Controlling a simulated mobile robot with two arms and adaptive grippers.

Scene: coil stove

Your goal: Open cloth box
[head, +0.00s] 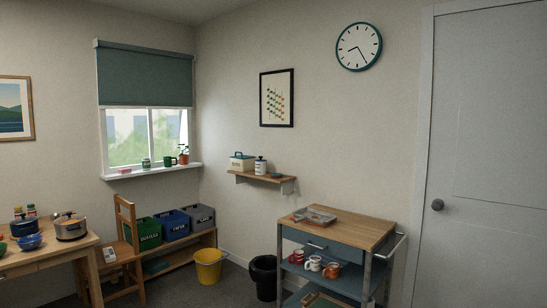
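No box here is clearly marked as the cloth box; the labels are too small to read surely. A green bin (148,241), a blue bin (173,232) and a grey bin (204,222) stand in a row on a low wooden bench, each with pale lettering on its front. A small cream box (237,166) with a teal top sits on the wall shelf beside a white bottle (260,166). Neither of my grippers is in view.
A wooden cart (353,228) with mugs stands at front right, before a grey door (490,150). A yellow bucket (208,269) and black bin (263,280) stand on the floor. A chair (126,220) stands by the bench's left end; a table with pots (71,229) is at left.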

